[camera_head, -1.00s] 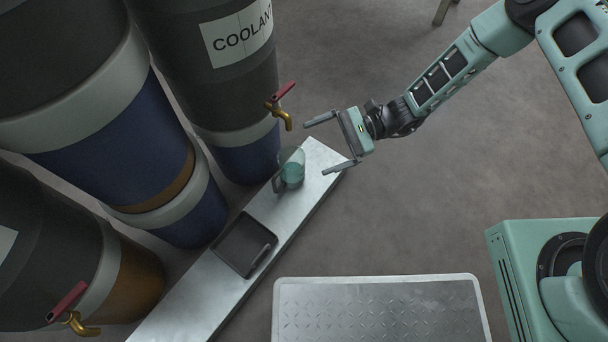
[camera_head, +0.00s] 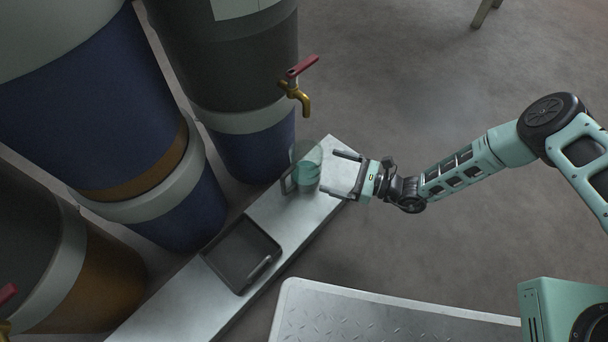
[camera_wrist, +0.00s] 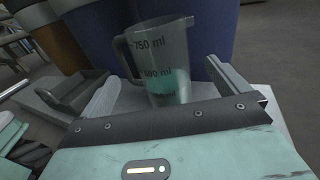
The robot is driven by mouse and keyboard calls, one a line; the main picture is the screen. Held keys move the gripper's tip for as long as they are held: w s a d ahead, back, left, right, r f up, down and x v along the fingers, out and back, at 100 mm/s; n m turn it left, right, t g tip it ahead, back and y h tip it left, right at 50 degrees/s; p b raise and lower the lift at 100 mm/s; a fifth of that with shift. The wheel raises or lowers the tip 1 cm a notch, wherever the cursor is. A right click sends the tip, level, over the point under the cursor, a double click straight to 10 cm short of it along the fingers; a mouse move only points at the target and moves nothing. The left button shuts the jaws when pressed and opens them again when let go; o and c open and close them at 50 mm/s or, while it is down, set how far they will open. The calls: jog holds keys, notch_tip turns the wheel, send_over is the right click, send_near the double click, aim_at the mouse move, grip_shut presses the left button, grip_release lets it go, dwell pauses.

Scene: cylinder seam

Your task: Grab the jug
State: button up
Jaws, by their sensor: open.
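The jug (camera_head: 308,172) is clear, with teal liquid and a dark handle on its left side. It stands upright on a metal bench (camera_head: 232,290), below a brass tap with a red lever. My gripper (camera_head: 340,174) is open and empty, just right of the jug, with its fingers pointing left toward it. In the wrist view the jug (camera_wrist: 160,62) stands ahead, between the lines of the fingers, with volume marks on its side. The left finger and the jug's base are partly hard to make out there.
The brass tap (camera_head: 297,88) juts out above the jug from a large dark drum (camera_head: 235,60). A dark tray (camera_head: 240,254) lies on the bench to the left. More drums (camera_head: 100,110) line the left side. A treadplate platform (camera_head: 390,315) is in front. Open floor lies right.

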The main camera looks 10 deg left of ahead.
aim_at(321, 167)
jog(key=a, duration=0.1)
jog(key=a+b, duration=0.1)
jog(key=a, duration=0.2)
jog(key=shift+w+a, duration=0.1)
jog(key=shift+w, duration=0.2)
jog(key=a+b, duration=0.2)
jog(key=a, duration=0.1)
jog(key=a+b, duration=0.1)
jog(key=b, duration=0.1)
jog(key=shift+w+a+f, duration=0.25)
jog(key=shift+w+f, duration=0.05)
jog(key=shift+w, duration=0.05)
jog(key=shift+w+a+r, duration=0.1)
jog(key=shift+a+r, duration=0.05)
jog(key=shift+a, duration=0.15)
jog(key=shift+r, duration=0.15)
jog(key=c, duration=1.4)
